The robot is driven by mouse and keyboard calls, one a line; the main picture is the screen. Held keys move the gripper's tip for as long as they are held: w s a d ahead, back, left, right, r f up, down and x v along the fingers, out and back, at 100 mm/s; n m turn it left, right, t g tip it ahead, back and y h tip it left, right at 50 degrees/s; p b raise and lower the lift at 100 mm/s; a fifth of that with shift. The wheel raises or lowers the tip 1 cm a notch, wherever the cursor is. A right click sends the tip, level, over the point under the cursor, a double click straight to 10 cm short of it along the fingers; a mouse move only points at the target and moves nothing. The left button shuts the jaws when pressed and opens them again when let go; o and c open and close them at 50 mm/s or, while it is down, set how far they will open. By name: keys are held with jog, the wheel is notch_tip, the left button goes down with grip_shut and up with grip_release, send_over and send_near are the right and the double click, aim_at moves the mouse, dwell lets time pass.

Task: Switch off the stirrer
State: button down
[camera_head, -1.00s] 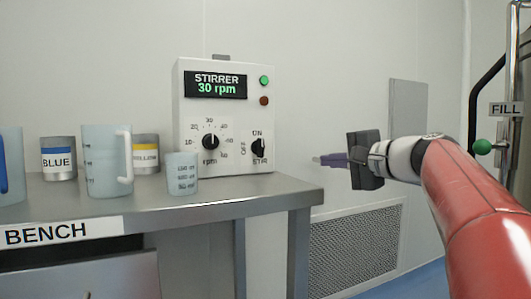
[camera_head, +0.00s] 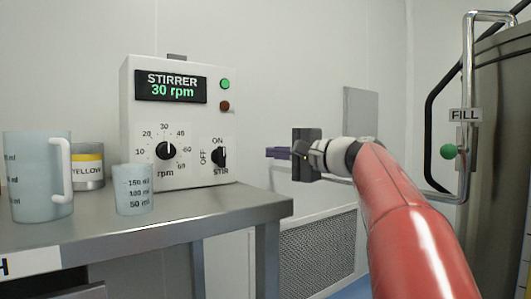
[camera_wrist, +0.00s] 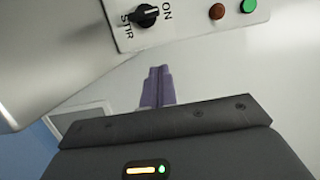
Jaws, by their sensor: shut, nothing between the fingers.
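The stirrer control box (camera_head: 190,125) stands on the bench, its display reading 30 rpm. Its black STIR switch (camera_head: 219,156) is at the lower right of its face, with OFF marked at left and ON above; its pointer looks upright, toward ON. The switch also shows at the top of the wrist view (camera_wrist: 143,15). The green lamp (camera_head: 225,84) looks lit, the dark red one (camera_head: 224,106) unlit. The rpm dial (camera_head: 166,151) points up near 30. My gripper (camera_head: 268,153) is shut and empty, right of the box and apart from it, its purple fingers (camera_wrist: 158,85) pointing toward the switch side.
A small beaker (camera_head: 133,190), a large jug (camera_head: 38,178) and a yellow-labelled can (camera_head: 89,165) stand left on the bench (camera_head: 200,213). A FILL pipe with a green knob (camera_head: 448,152) and a steel tank (camera_head: 503,130) are at right. A wall grille (camera_head: 315,248) is below my gripper.

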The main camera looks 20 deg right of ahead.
aim_at(221, 157)
jog(key=p+x, duration=0.1)
jog(key=x, duration=0.6)
jog(key=shift+w+a, duration=0.2)
jog(key=shift+w, duration=0.05)
jog(key=a, duration=0.3)
jog(key=shift+s+a, duration=0.1)
jog(key=shift+s, duration=0.2)
jog(key=shift+s+a+b, duration=0.1)
jog(key=shift+a+b, duration=0.2)
jog(key=shift+a, duration=0.05)
